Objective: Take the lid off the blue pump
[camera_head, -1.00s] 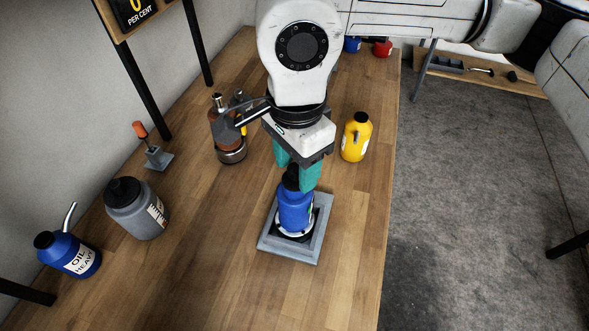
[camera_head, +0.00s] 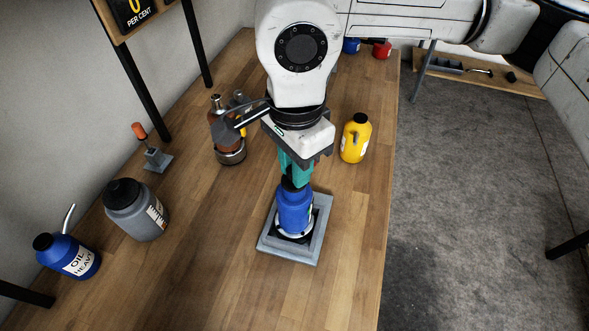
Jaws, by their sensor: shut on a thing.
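A blue bottle (camera_head: 295,210), which I take to be the blue pump, stands upright in a grey square holder (camera_head: 290,254) on the wooden bench. Its black lid (camera_head: 290,184) is on top, partly hidden by my gripper. My gripper (camera_head: 296,175) points down with teal fingers and is shut on the black lid. The lid sits at the bottle's neck. I cannot see any gap between lid and bottle.
A yellow bottle (camera_head: 356,138) stands right of my arm, and a brown bottle (camera_head: 229,140) to its left. A grey jar (camera_head: 136,209), a blue oil can (camera_head: 67,255) and a small orange-topped tool (camera_head: 149,146) stand at the left. The bench front is clear.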

